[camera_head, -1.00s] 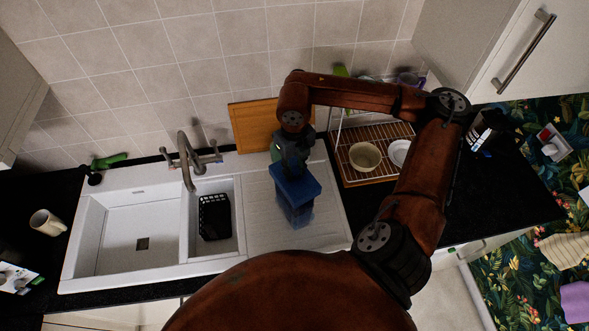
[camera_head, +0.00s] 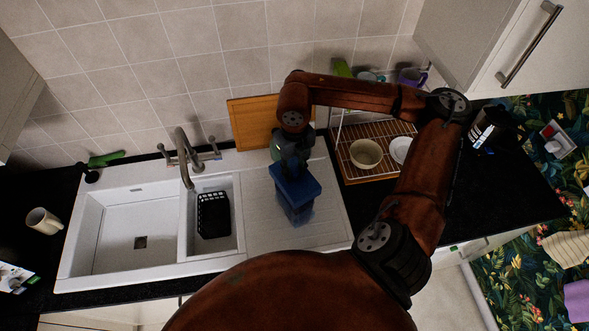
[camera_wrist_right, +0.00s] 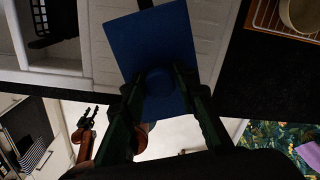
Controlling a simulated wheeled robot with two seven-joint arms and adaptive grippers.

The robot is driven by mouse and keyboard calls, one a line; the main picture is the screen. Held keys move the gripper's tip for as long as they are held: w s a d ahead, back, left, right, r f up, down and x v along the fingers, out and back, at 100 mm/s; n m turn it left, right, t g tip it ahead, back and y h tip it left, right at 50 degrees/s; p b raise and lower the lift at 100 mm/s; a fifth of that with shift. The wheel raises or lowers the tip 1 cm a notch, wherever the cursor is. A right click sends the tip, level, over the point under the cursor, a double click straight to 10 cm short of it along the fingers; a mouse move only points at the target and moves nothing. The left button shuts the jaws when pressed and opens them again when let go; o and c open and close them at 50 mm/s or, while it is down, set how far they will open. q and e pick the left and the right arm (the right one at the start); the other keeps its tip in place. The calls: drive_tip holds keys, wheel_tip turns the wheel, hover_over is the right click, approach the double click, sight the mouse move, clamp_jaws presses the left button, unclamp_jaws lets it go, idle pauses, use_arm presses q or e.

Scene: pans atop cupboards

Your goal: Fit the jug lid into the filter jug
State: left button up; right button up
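The filter jug (camera_head: 298,214) is a blue, partly see-through box standing on the sink's ribbed drainboard. The jug lid (camera_head: 304,186) is a flat blue rectangle over the jug's top. In the head view I cannot tell whether it is seated or just above the rim. In the right wrist view the lid (camera_wrist_right: 150,40) fills the upper middle, with a round knob between the fingers. My right gripper (camera_head: 291,168) points down at the lid, its fingers (camera_wrist_right: 160,82) closed around the knob. The lid hides the jug there. My left gripper (camera_wrist_right: 89,116) shows small and dark in the wrist view.
The white sink (camera_head: 85,255) with a tap (camera_head: 184,160) and black basket (camera_head: 213,215) lies to the left. A wooden board (camera_head: 252,122) leans on the wall behind. A dish rack (camera_head: 352,176) with a bowl (camera_head: 365,154) stands right of the drainboard.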

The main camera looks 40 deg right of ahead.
drive_tip(key=o, duration=0.3)
drive_tip(key=shift+r, duration=0.15)
wheel_tip(320, 180, up, 12)
drive_tip(key=shift+f, duration=0.15)
drive_tip(key=shift+a, duration=0.1)
idle(0.8)
